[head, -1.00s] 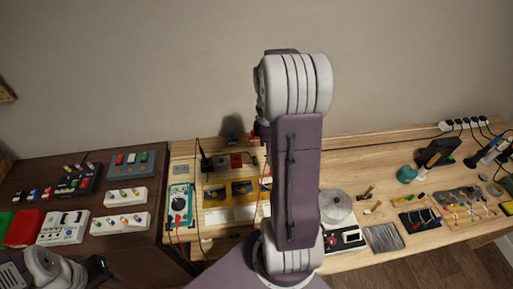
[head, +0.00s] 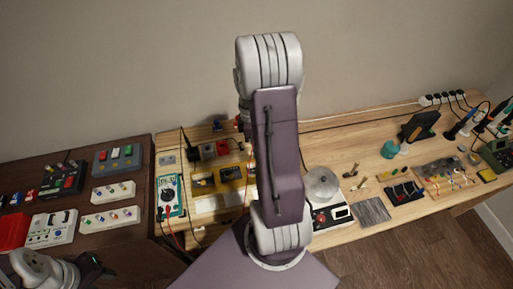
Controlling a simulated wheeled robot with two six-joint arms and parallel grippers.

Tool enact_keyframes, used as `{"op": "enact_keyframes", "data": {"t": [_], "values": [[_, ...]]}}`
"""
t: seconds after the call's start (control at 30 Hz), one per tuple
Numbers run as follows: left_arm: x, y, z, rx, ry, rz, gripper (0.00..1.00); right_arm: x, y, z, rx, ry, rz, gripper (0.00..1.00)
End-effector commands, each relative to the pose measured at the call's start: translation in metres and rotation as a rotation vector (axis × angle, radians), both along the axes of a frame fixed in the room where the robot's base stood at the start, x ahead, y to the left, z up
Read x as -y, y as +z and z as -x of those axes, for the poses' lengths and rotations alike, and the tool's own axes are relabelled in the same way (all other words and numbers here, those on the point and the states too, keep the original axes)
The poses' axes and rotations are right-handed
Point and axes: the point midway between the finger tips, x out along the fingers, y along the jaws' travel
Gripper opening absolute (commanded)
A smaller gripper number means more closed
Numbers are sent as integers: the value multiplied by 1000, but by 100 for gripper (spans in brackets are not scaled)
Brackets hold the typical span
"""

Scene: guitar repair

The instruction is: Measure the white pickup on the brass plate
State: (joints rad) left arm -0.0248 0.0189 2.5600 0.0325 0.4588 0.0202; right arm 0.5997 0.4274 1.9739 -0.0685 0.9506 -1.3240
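A brass-yellow plate (head: 233,173) lies on the light wooden bench, left of my raised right arm, with small dark parts on it. I cannot make out a white pickup on it; my arm covers the area to its right. A teal multimeter (head: 171,196) with a dial and red and black leads lies left of the plate. My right arm stands upright across the middle, and its gripper is mostly hidden behind it. My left gripper (head: 96,268) is low at the left, far from the plate, its fingers too small to read.
A pale panel (head: 215,204) lies in front of the plate. A dark table (head: 130,241) at left holds several boxes with coloured parts. Right of my arm are a round metal disc (head: 322,184), a grey ribbed pad (head: 373,210), tools and a power strip (head: 443,98).

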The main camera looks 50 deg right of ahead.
Motion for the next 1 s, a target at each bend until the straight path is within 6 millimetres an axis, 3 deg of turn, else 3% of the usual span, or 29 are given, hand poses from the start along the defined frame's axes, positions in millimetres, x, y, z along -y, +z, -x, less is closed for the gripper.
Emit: {"op": "enact_keyframes", "data": {"t": [1.0], "values": [[0, 11, 0, 0, 0, 0, 36, 0, 0, 0, 0, 0, 0, 0]]}}
